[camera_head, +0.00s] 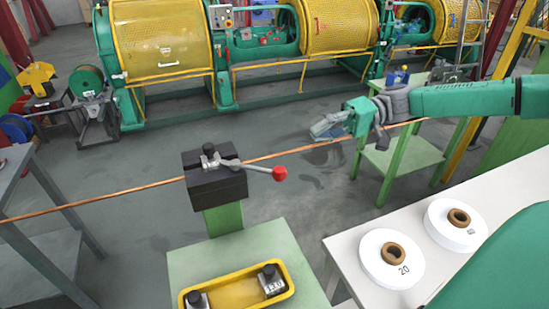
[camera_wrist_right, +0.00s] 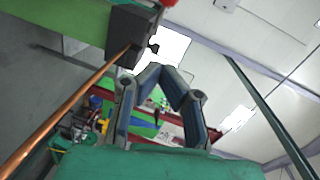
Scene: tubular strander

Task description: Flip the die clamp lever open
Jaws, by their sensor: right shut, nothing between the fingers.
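The die clamp is a black block (camera_head: 216,186) on a green post, with a copper wire running through it. Its lever (camera_head: 252,168) sticks out to the right from the top and ends in a red knob (camera_head: 280,173). My right gripper (camera_head: 318,128) is shut and empty, right of and beyond the knob and apart from it, near the wire. In the right wrist view the gripper's fingertips (camera_wrist_right: 164,70) have nothing between them. The black block (camera_wrist_right: 131,34) shows at the upper left there, and a red piece, probably the knob, is cut off at the top edge. My left gripper is not in view.
The copper wire (camera_head: 100,197) crosses the space at clamp height. A green stand (camera_head: 190,262) below holds a yellow tray (camera_head: 238,305) with dark weights. A white table (camera_head: 345,262) with two white spools stands at the right. A green table (camera_head: 400,160) stands behind.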

